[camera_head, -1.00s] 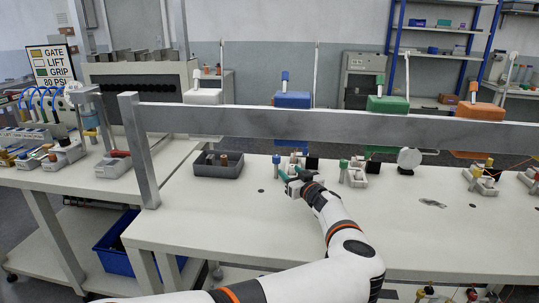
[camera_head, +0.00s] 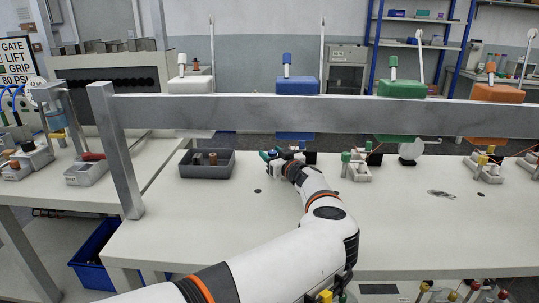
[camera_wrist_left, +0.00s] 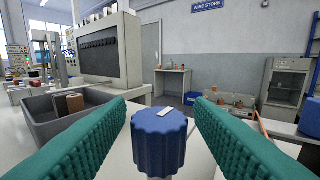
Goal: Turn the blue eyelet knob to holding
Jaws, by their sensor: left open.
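The blue eyelet knob (camera_wrist_left: 160,138) stands upright in the left wrist view, with a ribbed rim and a small white mark on its top. My left gripper (camera_wrist_left: 160,107) is open, with one teal finger on each side of the knob. Gaps show between the fingers and the knob, and nothing is gripped. In the head view, my left gripper (camera_head: 274,157) is at the back of the white table, and the hand and wrist hide most of the knob's fixture. My right gripper is not in view.
A dark grey bin (camera_head: 207,166) with small parts stands left of my gripper. A grey metal beam (camera_head: 300,115) crosses above the table's back. The table's front is clear.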

